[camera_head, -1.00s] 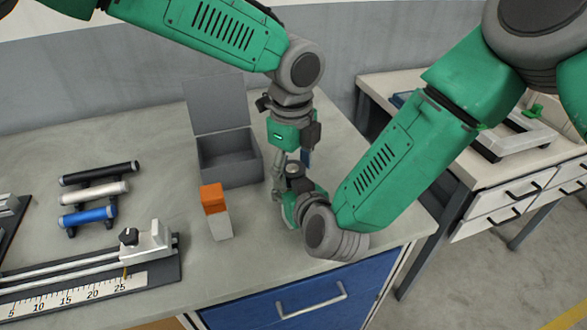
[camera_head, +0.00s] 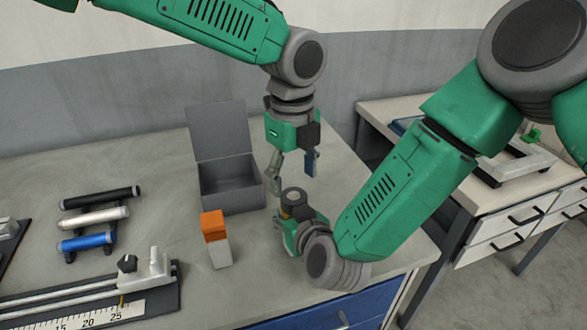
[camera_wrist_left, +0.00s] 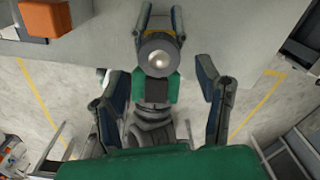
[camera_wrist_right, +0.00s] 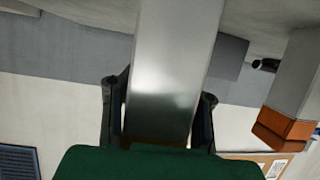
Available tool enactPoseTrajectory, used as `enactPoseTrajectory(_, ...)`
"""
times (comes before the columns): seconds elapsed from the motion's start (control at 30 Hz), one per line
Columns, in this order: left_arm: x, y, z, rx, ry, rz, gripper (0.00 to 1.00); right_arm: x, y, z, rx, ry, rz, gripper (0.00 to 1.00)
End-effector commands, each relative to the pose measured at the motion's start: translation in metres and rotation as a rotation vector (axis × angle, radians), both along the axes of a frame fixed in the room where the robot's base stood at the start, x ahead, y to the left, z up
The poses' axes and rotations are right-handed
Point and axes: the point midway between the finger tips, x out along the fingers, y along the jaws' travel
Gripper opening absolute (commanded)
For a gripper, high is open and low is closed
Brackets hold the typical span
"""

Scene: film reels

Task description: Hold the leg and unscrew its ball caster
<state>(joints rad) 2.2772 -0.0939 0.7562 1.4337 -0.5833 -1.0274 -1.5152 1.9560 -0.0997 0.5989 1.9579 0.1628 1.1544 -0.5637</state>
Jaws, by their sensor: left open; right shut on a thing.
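My right gripper (camera_wrist_right: 162,100) is shut on the grey metal leg (camera_wrist_right: 170,50), which fills the middle of the right wrist view. In the head view the right gripper is largely hidden behind my wrist, and the leg's dark round upper end (camera_head: 294,204) stands up there. The ball caster (camera_wrist_left: 157,60) shows in the left wrist view as a grey round housing with a shiny ball, at the leg's top end, facing that camera. My left gripper (camera_head: 292,182) is open and empty above the caster, its fingers pointing down and apart from it.
A grey open box (camera_head: 229,188) with a raised lid stands behind and left of the leg. An orange-and-white block (camera_head: 215,238) is to the left. Coloured cylinders on a rack (camera_head: 97,218) and a ruler fixture (camera_head: 120,300) lie farther left. A side table (camera_head: 500,190) stands right.

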Motion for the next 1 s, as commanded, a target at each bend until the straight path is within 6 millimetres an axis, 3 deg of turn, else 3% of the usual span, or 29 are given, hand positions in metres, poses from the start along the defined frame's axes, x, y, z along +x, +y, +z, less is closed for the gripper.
enactPoseTrajectory(0.3, 0.0, -0.001, -0.046, 0.001, 0.0, 0.0, 0.59, 0.0, 0.0, 0.001, 0.001, -0.002, 0.0, 0.0)
enactPoseTrajectory(0.7, 0.0, -0.001, -0.055, 0.0, -0.001, 0.002, 0.59, 0.0, 0.0, 0.001, 0.0, -0.001, 0.0, 0.0)
enactPoseTrajectory(0.73, 0.0, -0.001, -0.055, 0.0, -0.001, 0.002, 0.55, 0.0, 0.0, 0.001, 0.0, -0.001, 0.0, 0.0)
enactPoseTrajectory(0.87, 0.0, -0.001, -0.055, 0.0, -0.001, 0.002, 0.09, 0.0, 0.0, 0.001, 0.0, -0.001, 0.0, 0.0)
enactPoseTrajectory(0.93, 0.0, -0.001, -0.055, -0.001, -0.002, 0.002, 0.07, 0.0, 0.0, 0.001, 0.001, -0.001, 0.001, 0.0)
enactPoseTrajectory(0.97, 0.0, -0.001, -0.055, -0.001, -0.002, 0.002, 0.53, 0.0, 0.0, 0.001, 0.001, -0.001, 0.001, 0.0)
enactPoseTrajectory(1.0, 0.001, -0.001, -0.055, -0.001, -0.002, 0.002, 0.63, 0.0, 0.0, 0.001, 0.001, -0.001, 0.001, 0.0)
